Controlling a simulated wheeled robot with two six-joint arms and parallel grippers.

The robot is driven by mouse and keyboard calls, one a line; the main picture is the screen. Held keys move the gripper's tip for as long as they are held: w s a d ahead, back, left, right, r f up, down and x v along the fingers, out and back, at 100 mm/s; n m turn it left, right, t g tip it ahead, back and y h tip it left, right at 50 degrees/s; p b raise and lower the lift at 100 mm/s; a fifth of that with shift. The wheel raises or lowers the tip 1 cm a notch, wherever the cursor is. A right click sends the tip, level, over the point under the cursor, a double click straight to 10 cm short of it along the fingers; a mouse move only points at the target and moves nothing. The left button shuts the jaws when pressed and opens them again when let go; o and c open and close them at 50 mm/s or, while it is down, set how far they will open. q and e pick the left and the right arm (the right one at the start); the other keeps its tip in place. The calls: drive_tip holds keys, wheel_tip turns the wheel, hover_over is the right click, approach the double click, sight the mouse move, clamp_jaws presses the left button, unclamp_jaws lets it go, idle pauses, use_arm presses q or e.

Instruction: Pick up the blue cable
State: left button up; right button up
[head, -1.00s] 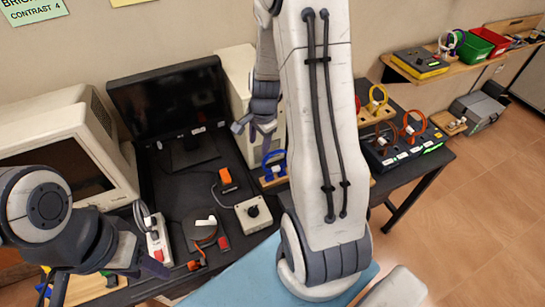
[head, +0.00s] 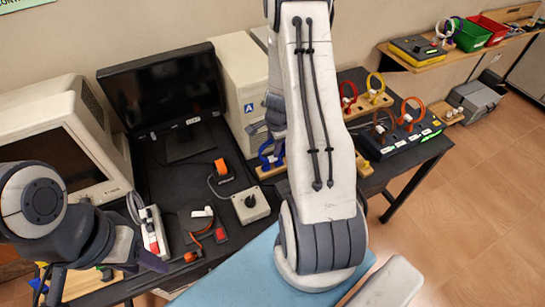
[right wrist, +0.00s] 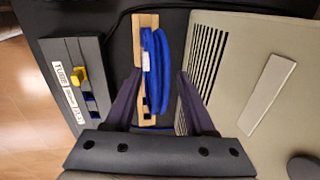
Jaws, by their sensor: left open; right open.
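The blue cable (head: 267,157) is a coil on a wooden stand (head: 262,173) on the black table, beside the beige computer tower. My right gripper (head: 264,130) is just above it, partly hidden behind my arm. In the right wrist view the blue cable (right wrist: 160,68) hangs on the wooden stand (right wrist: 139,120) with a white tie on it. There my right gripper (right wrist: 157,85) is open, one finger on each side of the coil and stand. My left gripper (head: 100,279) is open and empty at the lower left.
A monitor (head: 165,92), a control box (head: 251,206) and several other cable coils share the table.

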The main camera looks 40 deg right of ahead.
drive_tip(key=shift+f, duration=0.45)
drive_tip(key=shift+c, duration=0.3)
drive_tip(key=shift+r, duration=0.1)
clamp_jaws()
drive_tip(key=shift+w, duration=0.1)
